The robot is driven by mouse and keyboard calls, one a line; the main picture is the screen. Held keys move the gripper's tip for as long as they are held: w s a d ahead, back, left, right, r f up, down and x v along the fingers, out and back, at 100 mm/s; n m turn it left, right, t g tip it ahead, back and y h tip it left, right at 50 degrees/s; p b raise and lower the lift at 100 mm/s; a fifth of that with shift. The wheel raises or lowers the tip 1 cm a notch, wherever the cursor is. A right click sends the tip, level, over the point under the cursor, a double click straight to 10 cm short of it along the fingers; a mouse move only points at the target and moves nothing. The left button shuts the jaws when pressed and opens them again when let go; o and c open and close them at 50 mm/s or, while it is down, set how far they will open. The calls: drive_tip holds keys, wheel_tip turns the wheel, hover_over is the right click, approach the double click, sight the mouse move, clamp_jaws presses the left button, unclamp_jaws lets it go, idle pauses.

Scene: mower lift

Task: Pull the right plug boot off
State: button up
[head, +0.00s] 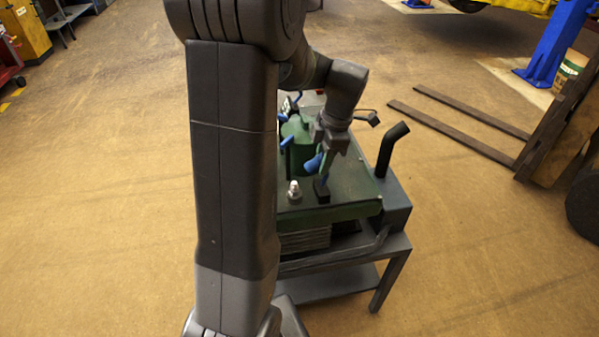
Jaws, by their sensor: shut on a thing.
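The mower's green engine deck (345,195) sits on a dark metal stand. A black plug boot (322,190), the right one, stands upright near the front of the deck. My gripper (323,177) comes down from above and is shut on the top of this boot. The boot's lower end appears to be at deck level; I cannot tell whether it is still seated on its plug. To its left, a bare plug (294,191) with a white and metal top stands uncovered. My arm hides the left part of the mower.
A blue part (313,163) and a green round housing (298,130) sit close behind the gripper. A black exhaust pipe (391,148) rises at the right. Forklift forks (455,120) lie farther right.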

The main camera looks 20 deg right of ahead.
drive_tip(key=shift+s+d, duration=0.2)
drive_tip(key=shift+d, duration=0.65)
drive_tip(key=shift+s+d+f, duration=0.15)
drive_tip(key=shift+d, duration=0.45)
drive_tip(key=shift+s+d+f, duration=0.1)
drive_tip(key=shift+d+f, duration=0.05)
drive_tip(key=shift+d, duration=0.45)
drive_tip(key=o, duration=0.7)
drive_tip(key=shift+r, duration=0.1)
drive_tip(key=shift+r+p, duration=2.5)
drive_tip(key=shift+r, duration=0.9)
